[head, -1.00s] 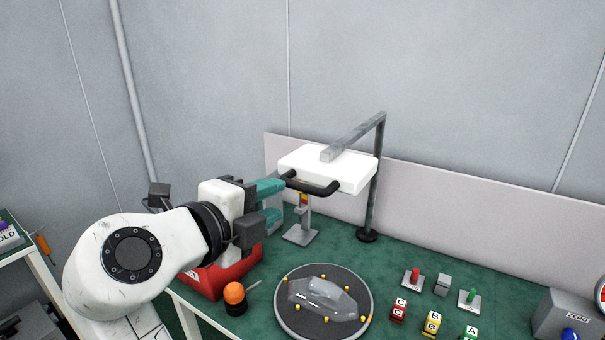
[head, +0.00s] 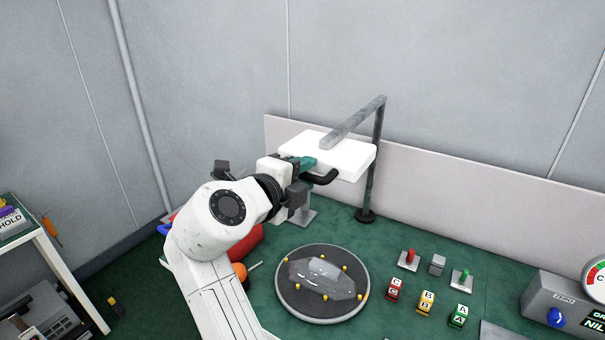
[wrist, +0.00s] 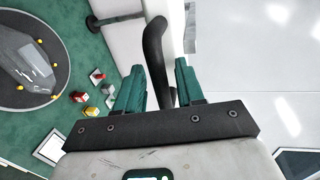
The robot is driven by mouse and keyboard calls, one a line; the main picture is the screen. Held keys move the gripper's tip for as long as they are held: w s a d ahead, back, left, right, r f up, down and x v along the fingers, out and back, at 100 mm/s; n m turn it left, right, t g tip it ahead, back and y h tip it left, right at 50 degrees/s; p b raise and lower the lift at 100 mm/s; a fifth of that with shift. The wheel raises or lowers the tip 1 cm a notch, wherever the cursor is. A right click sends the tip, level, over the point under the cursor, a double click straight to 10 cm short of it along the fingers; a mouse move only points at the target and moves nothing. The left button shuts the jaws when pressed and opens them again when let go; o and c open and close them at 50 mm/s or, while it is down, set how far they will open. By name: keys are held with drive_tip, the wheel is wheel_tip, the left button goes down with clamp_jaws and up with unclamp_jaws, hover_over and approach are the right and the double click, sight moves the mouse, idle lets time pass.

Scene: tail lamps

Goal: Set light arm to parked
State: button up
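The light arm is a grey bar (head: 352,123) on an upright post (head: 371,170), with a flat white lamp head (head: 350,158) under the bar. A black curved handle (head: 326,179) sticks out from the lamp's near side. My gripper (head: 306,165) is at the left part of this handle. In the wrist view the handle (wrist: 156,45) passes between the two teal fingers of my gripper (wrist: 158,72). Gaps show on both sides of it, so the fingers are open around the handle. In the head view my gripper hides the handle's left end.
A round dark turntable (head: 322,311) with a clear lens stands below the lamp. Lettered blocks (head: 426,302) and small red, grey and green pieces lie to its right. A gauge box (head: 548,300) is at far right. A red object (head: 247,243) is partly behind my arm.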

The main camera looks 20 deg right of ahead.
clamp_jaws()
idle(0.4)
